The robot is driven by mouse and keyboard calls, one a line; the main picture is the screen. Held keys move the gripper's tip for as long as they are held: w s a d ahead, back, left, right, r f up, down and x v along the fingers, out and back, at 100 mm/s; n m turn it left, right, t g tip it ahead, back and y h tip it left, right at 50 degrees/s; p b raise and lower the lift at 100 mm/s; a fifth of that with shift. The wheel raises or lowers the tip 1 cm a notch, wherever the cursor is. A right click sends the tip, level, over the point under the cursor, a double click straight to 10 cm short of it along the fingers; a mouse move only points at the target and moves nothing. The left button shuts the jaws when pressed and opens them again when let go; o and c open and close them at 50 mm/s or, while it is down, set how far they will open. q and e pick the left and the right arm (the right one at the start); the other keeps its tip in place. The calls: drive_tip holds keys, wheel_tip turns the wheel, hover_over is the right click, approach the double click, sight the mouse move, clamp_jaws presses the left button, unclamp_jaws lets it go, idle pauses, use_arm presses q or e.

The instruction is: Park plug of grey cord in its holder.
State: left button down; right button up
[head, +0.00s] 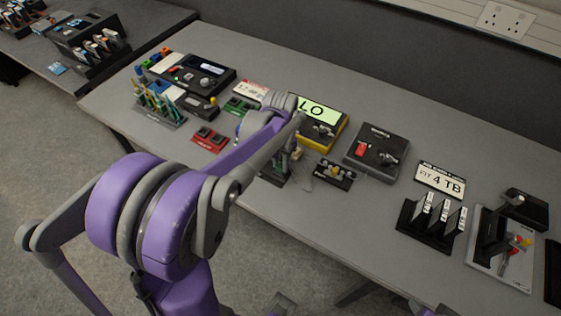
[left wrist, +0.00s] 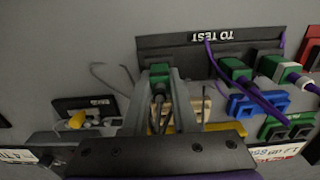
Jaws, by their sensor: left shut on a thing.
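In the left wrist view my left gripper (left wrist: 161,80) is shut on a green plug (left wrist: 160,70), in front of the black "TO TEST" rack (left wrist: 180,45). A thin grey cord (left wrist: 108,85) shows beside the left finger; where it joins the plug is hidden. Two other green plugs, one here (left wrist: 234,68), lie at the rack with purple cords (left wrist: 218,62). In the head view my arm covers most of the gripper and rack. I cannot tell which is the grey cord's holder.
A small black holder with yellow pieces (head: 335,174) stands right of the gripper. A yellow tester reading "LO" (head: 318,112) and a black box with a red switch (head: 377,152) stand behind. A red socket block (head: 210,138) lies left.

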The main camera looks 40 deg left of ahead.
use_arm(q)
drive_tip(key=shift+f, duration=0.1)
idle(0.6)
drive_tip(key=c, duration=0.6)
unclamp_jaws()
drive_tip(key=shift+r+p, duration=1.55)
drive_tip(key=shift+r, duration=1)
use_arm(e)
drive_tip(key=shift+w+r, duration=0.25)
drive_tip(key=shift+r, duration=0.7)
drive_tip(key=shift+w+r, duration=0.2)
drive_tip(key=shift+r, duration=0.7)
use_arm(q)
drive_tip(key=shift+r+p, duration=0.3)
drive_tip(key=shift+r, duration=0.15)
drive_tip(key=shift+r+p, duration=0.85)
drive_tip(key=shift+r, duration=0.75)
drive_tip(key=shift+f, duration=0.1)
use_arm(e)
drive_tip(key=r, duration=0.1)
drive_tip(key=w+r, duration=0.1)
drive_tip(key=r, duration=0.1)
